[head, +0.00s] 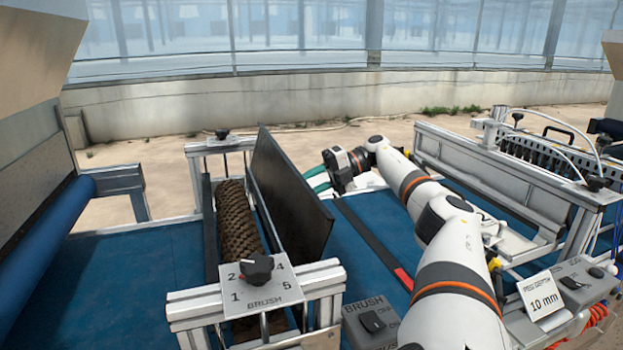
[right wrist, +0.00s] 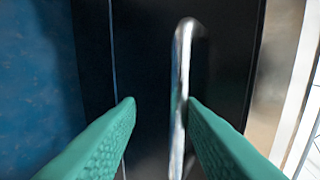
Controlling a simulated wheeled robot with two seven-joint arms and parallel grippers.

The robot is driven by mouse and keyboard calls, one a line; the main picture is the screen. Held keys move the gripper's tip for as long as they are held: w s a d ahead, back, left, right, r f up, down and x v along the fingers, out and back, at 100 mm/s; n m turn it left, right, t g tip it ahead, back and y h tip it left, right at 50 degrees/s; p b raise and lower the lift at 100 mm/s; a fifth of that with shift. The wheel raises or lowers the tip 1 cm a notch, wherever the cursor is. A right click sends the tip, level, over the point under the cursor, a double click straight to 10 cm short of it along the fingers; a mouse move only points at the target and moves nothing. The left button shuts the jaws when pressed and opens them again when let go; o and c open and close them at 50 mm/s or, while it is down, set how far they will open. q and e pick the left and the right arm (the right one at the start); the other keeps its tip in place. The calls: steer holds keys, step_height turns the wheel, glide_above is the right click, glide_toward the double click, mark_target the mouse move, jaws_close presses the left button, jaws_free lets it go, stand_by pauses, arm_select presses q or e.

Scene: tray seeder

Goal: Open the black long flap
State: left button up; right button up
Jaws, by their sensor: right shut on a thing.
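The black long flap (head: 288,195) stands raised and leaning beside the brown brush roller (head: 238,220) in the head view. My right gripper (head: 310,180) is at the flap's right face, near its far end. In the right wrist view, the flap (right wrist: 150,45) fills the middle, and a shiny metal handle (right wrist: 181,75) runs along it. The green fingers of my right gripper (right wrist: 161,103) are on both sides of the handle and are shut on it; the right finger touches it. The handle is hidden in the head view. My left gripper is not in view.
The brush frame carries a numbered dial (head: 257,268) at its near end. A BRUSH switch box (head: 371,322) stands to its right. A blue belt (head: 130,285) runs beneath. A grey metal rail (head: 490,175) lies right of my arm.

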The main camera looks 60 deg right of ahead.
steer(key=shift+o, duration=0.6)
steer(key=shift+w+f, duration=0.2)
steer(key=shift+f, duration=0.2)
steer(key=shift+r, duration=0.15)
step_height(320, 180, up, 10)
steer(key=p, duration=0.2)
steer(key=shift+p, duration=0.35)
steer(key=shift+r, duration=0.2)
